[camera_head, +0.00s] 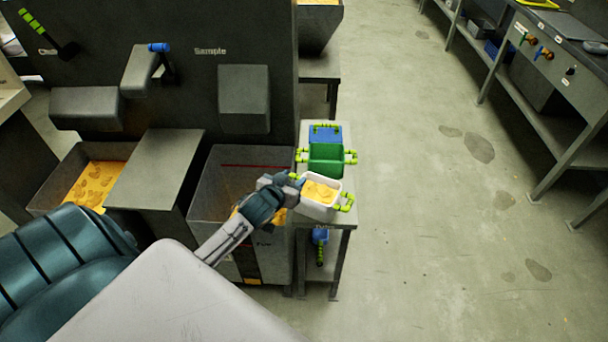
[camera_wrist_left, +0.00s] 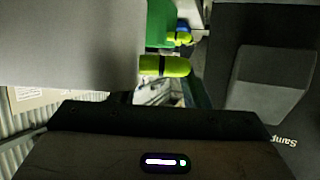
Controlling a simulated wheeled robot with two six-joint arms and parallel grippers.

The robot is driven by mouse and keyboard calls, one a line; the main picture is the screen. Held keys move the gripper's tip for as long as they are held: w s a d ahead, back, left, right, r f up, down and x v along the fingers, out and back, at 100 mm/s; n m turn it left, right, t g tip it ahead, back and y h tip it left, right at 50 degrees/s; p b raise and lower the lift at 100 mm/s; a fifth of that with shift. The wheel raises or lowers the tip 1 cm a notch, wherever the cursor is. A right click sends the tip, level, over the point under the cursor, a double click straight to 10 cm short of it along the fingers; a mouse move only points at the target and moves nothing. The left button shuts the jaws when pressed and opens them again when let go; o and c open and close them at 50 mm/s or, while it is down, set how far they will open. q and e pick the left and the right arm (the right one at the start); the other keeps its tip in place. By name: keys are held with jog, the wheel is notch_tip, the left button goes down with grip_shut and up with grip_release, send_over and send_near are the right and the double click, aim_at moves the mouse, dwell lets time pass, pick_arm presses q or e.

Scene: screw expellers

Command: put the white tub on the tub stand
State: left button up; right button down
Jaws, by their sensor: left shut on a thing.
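The white tub (camera_head: 318,206) with lime handles holds yellow pieces. My left gripper (camera_head: 298,183) is shut on the white tub's left side, at its handle, which is mostly hidden by the jaws. The tub is upright at the near end of the tub stand (camera_head: 345,219), a narrow grey table; I cannot tell whether it rests on the top or hangs just above it. In the left wrist view a lime handle (camera_wrist_left: 165,66) shows in the middle. My right gripper is not in view.
A green tub (camera_head: 326,158) and a blue tub (camera_head: 325,132) stand behind the white tub on the same table. A blue-and-lime tool (camera_head: 320,248) is below its top. A grey bin (camera_head: 222,180) is left of the table. The floor to the right is clear.

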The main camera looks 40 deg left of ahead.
aim_at(317, 197)
pick_arm(q)
jog(key=w+f, duration=0.1)
jog(key=w+f+p, duration=0.1)
jog(key=w, duration=0.1)
jog(key=w+f, duration=0.1)
jog(key=w, duration=0.1)
jog(key=shift+f+p, duration=0.25)
jog(key=shift+p, duration=0.05)
jog(key=shift+f, duration=0.25)
jog(key=shift+f, duration=0.2)
jog(key=o, duration=1.1)
jog(key=shift+o, duration=0.2)
jog(key=shift+r, duration=0.1)
